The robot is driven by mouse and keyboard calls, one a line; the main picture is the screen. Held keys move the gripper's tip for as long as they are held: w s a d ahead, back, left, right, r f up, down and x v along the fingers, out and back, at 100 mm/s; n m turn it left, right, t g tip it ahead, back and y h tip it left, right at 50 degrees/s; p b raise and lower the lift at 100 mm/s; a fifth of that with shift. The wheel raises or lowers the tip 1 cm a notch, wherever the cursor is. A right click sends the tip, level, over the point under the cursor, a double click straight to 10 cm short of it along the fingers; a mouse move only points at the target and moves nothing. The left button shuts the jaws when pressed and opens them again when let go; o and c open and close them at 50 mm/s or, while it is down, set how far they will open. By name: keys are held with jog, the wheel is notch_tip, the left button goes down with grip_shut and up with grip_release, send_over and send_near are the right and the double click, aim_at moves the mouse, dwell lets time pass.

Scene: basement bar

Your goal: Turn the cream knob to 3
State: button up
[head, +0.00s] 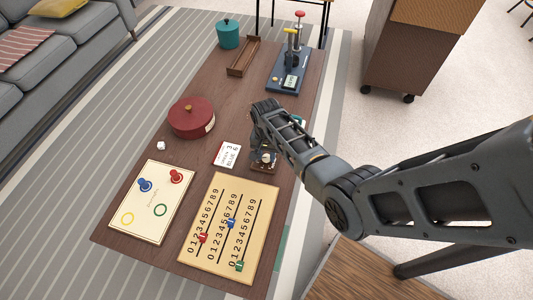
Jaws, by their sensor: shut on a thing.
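The cream knob (266,156) sits on a small dark brown box (261,168) near the right edge of the long table. My gripper (268,151) is down at the knob and shut on it. My own wrist and forearm cover part of the box, and the fingertips are small and partly hidden. The knob's pointer and scale are too small to read. A white and red card (227,154) beside the box carries printed lines, one seeming to read "BLUE 6".
A wooden slider board (213,262) lies in front of the box, and a cream board with rings and pegs (160,205) lies left of it. A red round pot (190,119), a wooden tray (236,70) and a blue device with levers (280,80) stand farther back.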

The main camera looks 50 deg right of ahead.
aim_at(266, 157)
jog(key=o, duration=1)
jog(key=shift+o, duration=0.2)
jog(key=shift+r+p, duration=0.85)
jog(key=shift+r, duration=3.1)
jog(key=shift+f, duration=0.1)
